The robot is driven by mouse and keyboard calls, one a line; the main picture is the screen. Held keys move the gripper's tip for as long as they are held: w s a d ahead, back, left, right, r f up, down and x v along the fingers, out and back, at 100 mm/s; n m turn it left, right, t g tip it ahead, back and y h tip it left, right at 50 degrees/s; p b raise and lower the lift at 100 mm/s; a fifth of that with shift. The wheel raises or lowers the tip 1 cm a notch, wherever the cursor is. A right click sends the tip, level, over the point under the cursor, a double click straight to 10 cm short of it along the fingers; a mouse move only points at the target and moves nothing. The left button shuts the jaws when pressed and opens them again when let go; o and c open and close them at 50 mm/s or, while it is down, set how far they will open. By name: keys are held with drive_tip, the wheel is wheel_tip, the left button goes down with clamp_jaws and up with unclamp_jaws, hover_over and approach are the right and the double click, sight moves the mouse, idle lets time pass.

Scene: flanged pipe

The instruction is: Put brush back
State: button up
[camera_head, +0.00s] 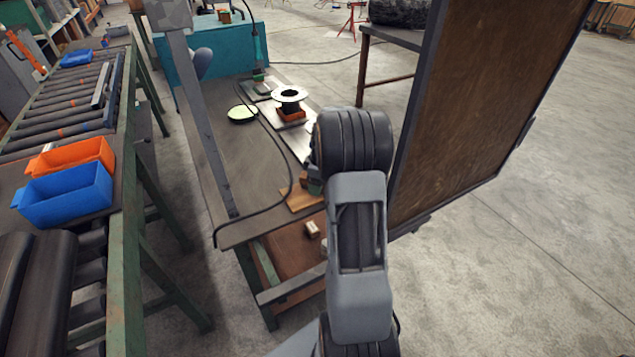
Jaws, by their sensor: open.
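No brush can be clearly made out. My arm rises in front of the workbench (226,160) and covers part of its right side. My gripper is not visible; it is hidden behind my arm or out of frame. A short flanged pipe (290,94) with a pale top ring stands upright on an orange-red support (289,114) on the bench. A tan wooden piece (298,200) lies at the bench's near right edge, partly hidden by my arm. A small dark green shape beside my arm is too covered to identify.
A tall brown panel (480,100) stands close on the right. A grey post (205,120) rises from the bench's left side. A pale green disc (242,113) and a cable lie on the bench. A roller conveyor with orange (72,158) and blue (65,195) bins is left.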

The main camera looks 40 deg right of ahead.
drive_tip(key=r, duration=0.7)
drive_tip(key=s+d+r, duration=0.1)
drive_tip(key=r, duration=0.3)
drive_tip(key=shift+r, duration=0.2)
drive_tip(key=s+a+r+m, duration=0.2)
drive_tip(key=s+a, duration=0.1)
drive_tip(key=a, duration=0.4)
drive_tip(key=s+a+r+m, duration=0.1)
drive_tip(key=s+a+r, duration=0.15)
drive_tip(key=a, duration=0.55)
drive_tip(key=s+a+f+m+t, duration=0.2)
drive_tip(key=s+a+f+m, duration=0.2)
drive_tip(key=s+a, duration=0.5)
drive_tip(key=shift+s+a+h, duration=0.35)
drive_tip(key=shift+s+h, duration=0.05)
drive_tip(key=shift+s, duration=0.7)
drive_tip(key=shift+r, duration=0.3)
